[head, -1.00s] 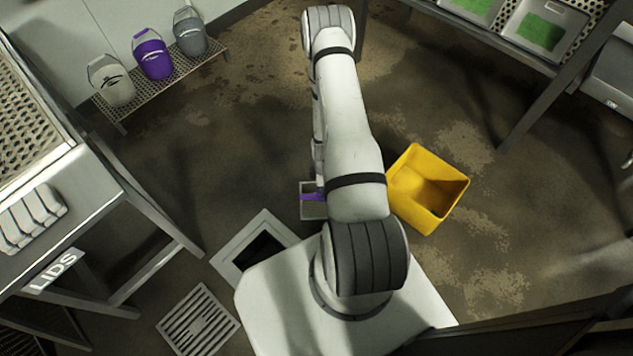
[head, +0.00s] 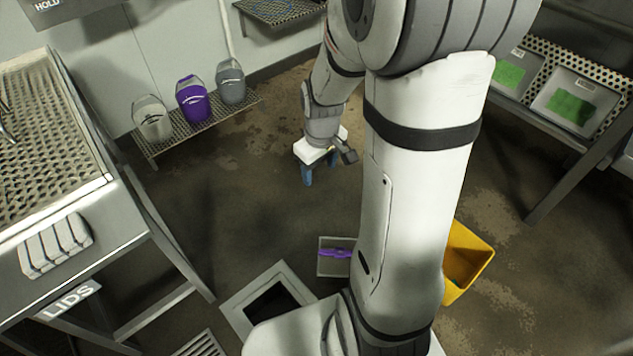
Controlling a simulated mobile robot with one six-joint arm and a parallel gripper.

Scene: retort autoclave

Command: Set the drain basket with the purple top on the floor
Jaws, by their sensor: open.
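The drain basket (head: 325,268) is a grey square box with a purple top piece (head: 334,253) across it. It sits low beside the floor opening, seemingly on the floor, and my arm hides its right side. My gripper (head: 319,170) has a white body and blue fingers. It is open and empty, pointing down above the floor, beyond the basket and apart from it.
A square floor opening with a pale frame (head: 236,305) is left of the basket. A yellow bin (head: 470,255) stands to the right, partly behind my arm. Several buckets, one purple (head: 193,103), stand on a low rack. The floor (head: 240,200) between is clear.

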